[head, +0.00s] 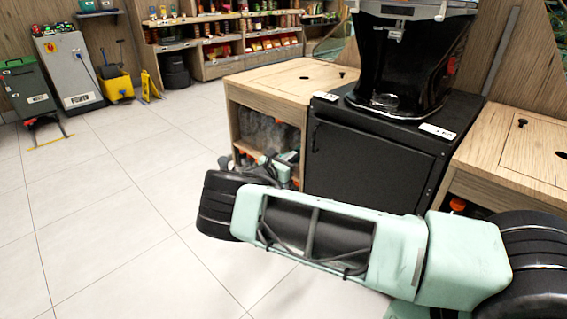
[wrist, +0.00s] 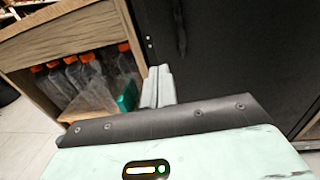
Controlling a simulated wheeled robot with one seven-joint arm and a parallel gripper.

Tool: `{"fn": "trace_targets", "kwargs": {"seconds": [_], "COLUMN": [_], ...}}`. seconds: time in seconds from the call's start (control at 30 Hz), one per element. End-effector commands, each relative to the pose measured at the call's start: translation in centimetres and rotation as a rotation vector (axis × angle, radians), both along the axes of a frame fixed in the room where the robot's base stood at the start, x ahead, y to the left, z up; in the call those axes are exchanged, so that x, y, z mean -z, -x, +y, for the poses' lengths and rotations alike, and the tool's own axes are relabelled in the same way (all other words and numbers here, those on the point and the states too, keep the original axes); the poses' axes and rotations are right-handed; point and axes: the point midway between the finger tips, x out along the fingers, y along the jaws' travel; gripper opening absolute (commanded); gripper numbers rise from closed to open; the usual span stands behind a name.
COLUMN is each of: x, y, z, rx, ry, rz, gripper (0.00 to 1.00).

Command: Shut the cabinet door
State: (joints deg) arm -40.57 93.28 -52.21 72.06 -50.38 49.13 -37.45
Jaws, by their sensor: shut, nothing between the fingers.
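The black cabinet door (head: 370,165) is on the front of the black cabinet under the juicer. It looks flush or nearly flush with the cabinet front; I cannot tell whether it is fully shut. Its dark handle (head: 315,136) is on the left side. In the wrist view the door (wrist: 235,60) fills the right half, with the handle (wrist: 180,28) upright near its left edge. My gripper (wrist: 158,82) is shut and empty, low beside the door's left edge and below the handle. I cannot tell whether it touches the door. In the head view my arm hides the door's lower part.
A wooden counter (head: 285,78) stands left of the cabinet; its open shelf holds bottles with orange caps (wrist: 88,72). Another wooden counter (head: 510,150) stands on the right. The black juicer (head: 405,60) stands on top. The tiled floor (head: 110,220) at left is clear.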

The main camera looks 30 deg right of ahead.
Motion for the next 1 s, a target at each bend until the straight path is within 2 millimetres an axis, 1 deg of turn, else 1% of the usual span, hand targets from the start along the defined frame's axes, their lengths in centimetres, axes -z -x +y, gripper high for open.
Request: {"fn": "trace_targets", "kwargs": {"seconds": [0.03,0.2,0.4,0.5,0.6,1.0], "x": [0.2,0.3,0.2,0.1,0.1,0.3], "y": [-0.4,-1.9,-3.2,-3.5,-3.7,-3.8], "z": [-1.1,-4.2,-6.6,-7.3,-7.6,-7.9], "rx": [0.003,0.002,0.000,0.000,0.000,0.005], "ry": [0.000,-0.002,-0.003,-0.004,-0.004,-0.004], "rz": [0.000,0.000,-0.001,-0.001,-0.001,-0.001], "gripper": [0.00,0.00,0.00,0.00,0.00,0.00]}}
